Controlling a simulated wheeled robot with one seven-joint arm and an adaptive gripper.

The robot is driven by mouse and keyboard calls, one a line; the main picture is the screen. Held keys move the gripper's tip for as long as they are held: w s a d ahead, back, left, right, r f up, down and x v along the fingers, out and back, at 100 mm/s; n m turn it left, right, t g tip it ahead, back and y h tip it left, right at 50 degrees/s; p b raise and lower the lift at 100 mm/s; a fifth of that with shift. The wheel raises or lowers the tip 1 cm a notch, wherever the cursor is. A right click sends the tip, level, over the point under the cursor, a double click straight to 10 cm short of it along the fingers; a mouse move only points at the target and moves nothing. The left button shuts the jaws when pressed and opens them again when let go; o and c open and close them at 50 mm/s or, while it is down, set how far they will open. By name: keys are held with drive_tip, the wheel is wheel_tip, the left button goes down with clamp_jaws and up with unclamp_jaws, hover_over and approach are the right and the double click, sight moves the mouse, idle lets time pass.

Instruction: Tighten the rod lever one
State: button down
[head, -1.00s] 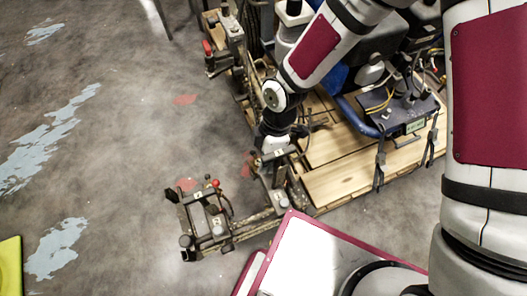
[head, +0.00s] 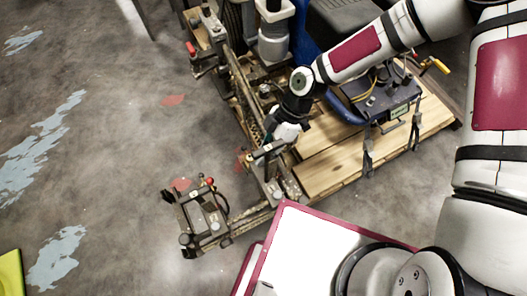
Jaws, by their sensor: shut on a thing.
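The line striper's frame stands on the floor, with a long metal side bar (head: 246,226) running to a small front bracket assembly (head: 203,215) with red-tipped levers. The rod lever (head: 267,150), a short dark lever with a small pale label, is on the frame near the middle. My gripper (head: 279,139) points down at the lever's upper end, below my dark wrist. It is shut on the rod lever, though the fingertips are small and partly hidden. The label is too small to read.
A wooden pallet deck (head: 335,165) lies right of the lever. A blue-grey control box (head: 385,98) with cables and a yellow handle (head: 435,66) stand behind it. Another red-handled lever (head: 192,50) is at the far left end.

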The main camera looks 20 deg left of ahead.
drive_tip(key=shift+d+f, duration=0.1)
drive_tip(key=c, duration=1.5)
unclamp_jaws()
drive_tip(key=v, duration=1.2)
